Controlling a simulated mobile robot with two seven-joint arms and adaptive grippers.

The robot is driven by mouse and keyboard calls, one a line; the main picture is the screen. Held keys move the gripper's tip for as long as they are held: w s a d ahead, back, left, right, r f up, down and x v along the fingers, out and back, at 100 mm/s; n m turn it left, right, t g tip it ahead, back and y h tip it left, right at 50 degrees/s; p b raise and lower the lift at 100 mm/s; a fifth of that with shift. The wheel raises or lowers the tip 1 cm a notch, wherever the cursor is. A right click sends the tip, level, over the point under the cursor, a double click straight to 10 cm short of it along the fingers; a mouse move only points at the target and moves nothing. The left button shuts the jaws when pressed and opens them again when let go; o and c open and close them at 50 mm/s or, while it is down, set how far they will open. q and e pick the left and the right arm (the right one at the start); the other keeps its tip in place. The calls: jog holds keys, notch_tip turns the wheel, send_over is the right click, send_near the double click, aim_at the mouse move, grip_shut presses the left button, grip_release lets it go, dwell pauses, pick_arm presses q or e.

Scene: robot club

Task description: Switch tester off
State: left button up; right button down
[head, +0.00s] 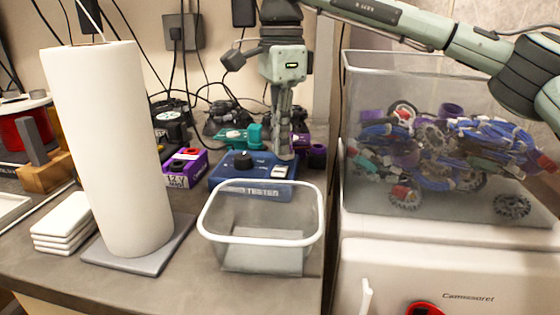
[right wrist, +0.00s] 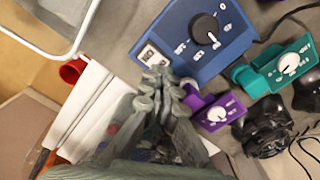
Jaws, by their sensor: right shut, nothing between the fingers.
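The tester (head: 228,184) is a blue box with a black dial (head: 243,161) and the word TESTER on its front, on the counter behind the clear bin. In the right wrist view the tester (right wrist: 190,58) shows its dial (right wrist: 205,27) and a small white switch panel (right wrist: 152,55) at one corner. My right gripper (head: 284,155) points down over the tester's right end. It is shut and empty. In the right wrist view its fingertips (right wrist: 163,80) lie right beside the switch panel; I cannot tell whether they touch it. The switch's position is too small to read. My left gripper is not in view.
A clear bin with a white rim (head: 262,242) stands in front of the tester. A purple box (head: 184,169) is left of it, a teal device (head: 238,137) behind. A white paper roll (head: 110,150) stands left. A clear tank of parts (head: 365,195) stands right.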

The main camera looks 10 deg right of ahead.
aim_at(281, 167)
jog(key=shift+r, duration=2.2)
